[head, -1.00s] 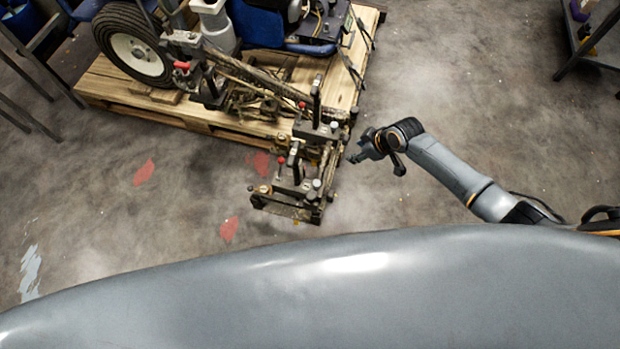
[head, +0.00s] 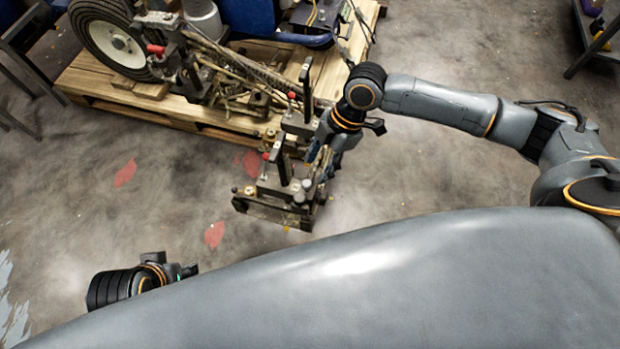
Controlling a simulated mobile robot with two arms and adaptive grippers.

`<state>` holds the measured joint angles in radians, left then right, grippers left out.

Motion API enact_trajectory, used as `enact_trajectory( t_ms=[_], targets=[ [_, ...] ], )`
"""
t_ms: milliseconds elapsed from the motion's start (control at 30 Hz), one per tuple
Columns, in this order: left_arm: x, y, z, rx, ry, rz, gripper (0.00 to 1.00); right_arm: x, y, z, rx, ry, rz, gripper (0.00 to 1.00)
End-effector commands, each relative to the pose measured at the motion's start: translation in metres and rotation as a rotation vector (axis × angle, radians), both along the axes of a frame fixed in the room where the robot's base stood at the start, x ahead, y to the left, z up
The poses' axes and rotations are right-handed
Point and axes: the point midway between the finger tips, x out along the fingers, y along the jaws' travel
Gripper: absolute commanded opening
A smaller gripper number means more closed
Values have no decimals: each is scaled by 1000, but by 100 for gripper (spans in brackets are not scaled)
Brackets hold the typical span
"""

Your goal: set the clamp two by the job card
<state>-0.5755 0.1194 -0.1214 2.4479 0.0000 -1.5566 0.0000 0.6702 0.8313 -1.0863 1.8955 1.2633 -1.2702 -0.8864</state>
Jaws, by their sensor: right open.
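The striper's metal bracket frame (head: 268,212) reaches out over the floor from the pallet. It carries two upright black-handled clamps: a nearer one (head: 281,160) by a red knob, and a farther one (head: 305,82) by another red knob. I cannot tell which is clamp two. No job card can be made out. My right gripper (head: 319,158) is open, pointing down at the right side of the frame, close to the clamps; contact cannot be told. It hides part of the frame. My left gripper (head: 190,270) shows at the lower left, away from the frame, fingers mostly hidden.
The line striper, with a large wheel (head: 112,42), stands on a wooden pallet (head: 150,112). A dark metal stand (head: 600,40) is at the upper right. Red patches (head: 214,235) mark the concrete floor. Floor right of the frame is clear.

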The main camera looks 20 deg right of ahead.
Motion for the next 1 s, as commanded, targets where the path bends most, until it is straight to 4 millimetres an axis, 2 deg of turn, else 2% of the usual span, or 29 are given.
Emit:
enact_trajectory(
  t_ms=[33, 100, 300, 467, 733, 967, 1000],
  targets=[
    [-3, 1, 8, -1, -9, 0, 40, -2, 5, -14, -1, 3, 1, 47],
    [-3, 1, 0, 0, -3, 0, 40, -2, 10, -26, 2, 2, -1, 47],
    [-3, 1, -6, 0, -4, 0, 40, -4, 20, -50, 1, 0, -1, 47],
    [-3, 1, -8, 0, -4, 0, 40, -4, 23, -57, -1, 0, -2, 47],
    [-3, 1, -7, 0, -4, 0, 40, -4, 23, -57, -1, -1, -1, 47],
    [-2, 1, -8, 0, -4, 0, 40, -4, 23, -57, -1, -1, -1, 0],
    [-2, 1, -8, 0, -4, 0, 40, -4, 23, -57, -1, -1, -1, 0]
  ],
)
